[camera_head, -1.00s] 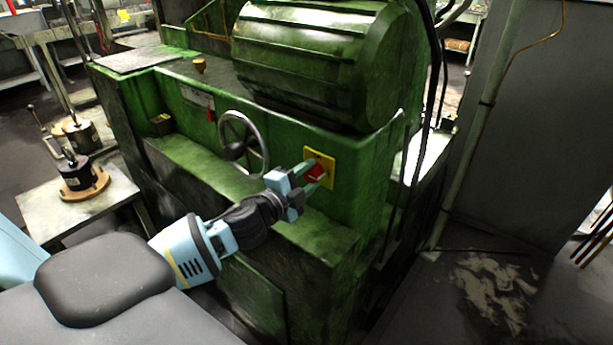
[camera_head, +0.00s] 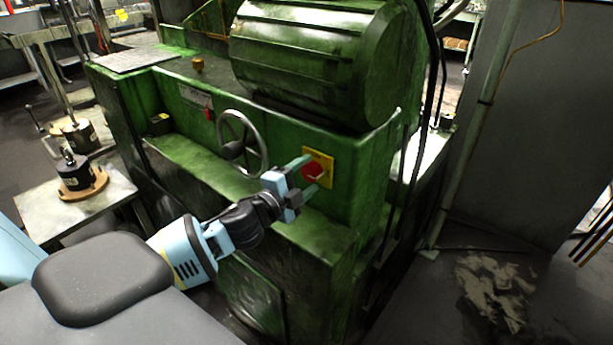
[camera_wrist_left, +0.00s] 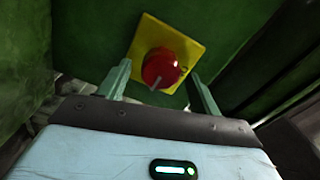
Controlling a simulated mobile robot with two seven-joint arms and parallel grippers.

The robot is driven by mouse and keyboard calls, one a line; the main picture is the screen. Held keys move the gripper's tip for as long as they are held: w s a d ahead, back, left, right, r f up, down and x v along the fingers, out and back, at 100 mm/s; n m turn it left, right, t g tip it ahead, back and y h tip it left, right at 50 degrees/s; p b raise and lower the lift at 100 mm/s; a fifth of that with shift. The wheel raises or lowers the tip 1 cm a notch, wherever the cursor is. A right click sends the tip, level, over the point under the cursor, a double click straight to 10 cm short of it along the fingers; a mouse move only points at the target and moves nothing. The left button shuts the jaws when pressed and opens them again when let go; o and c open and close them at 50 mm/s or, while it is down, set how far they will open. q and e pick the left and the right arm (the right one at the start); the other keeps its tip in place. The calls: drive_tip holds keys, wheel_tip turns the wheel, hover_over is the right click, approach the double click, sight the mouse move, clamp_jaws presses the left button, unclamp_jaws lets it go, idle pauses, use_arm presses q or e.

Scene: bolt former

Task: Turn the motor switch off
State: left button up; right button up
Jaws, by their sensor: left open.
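The motor switch is a red knob (camera_head: 312,172) on a yellow square plate (camera_head: 329,160), fixed to the front of the green machine (camera_head: 365,165). My left gripper (camera_head: 308,175) is open at the switch, with one finger on the upper left side of the knob and the other below it. In the left wrist view the knob (camera_wrist_left: 161,69) sits beyond and between the two open fingertips (camera_wrist_left: 160,80), on its tilted yellow plate (camera_wrist_left: 185,45). A gap shows between the knob and each finger there. My right gripper is not in view.
A handwheel (camera_head: 241,143) stands out from the machine left of the switch. A large green ribbed motor (camera_head: 310,60) sits above. A machine ledge (camera_head: 200,165) runs below the wheel. A side table (camera_head: 85,205) stands at the left.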

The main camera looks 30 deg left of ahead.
use_arm(q)
drive_tip(key=s, duration=0.7)
drive_tip(key=shift+s+a+b, duration=0.15)
drive_tip(key=shift+a+b, duration=0.1)
drive_tip(key=shift+b, duration=0.05)
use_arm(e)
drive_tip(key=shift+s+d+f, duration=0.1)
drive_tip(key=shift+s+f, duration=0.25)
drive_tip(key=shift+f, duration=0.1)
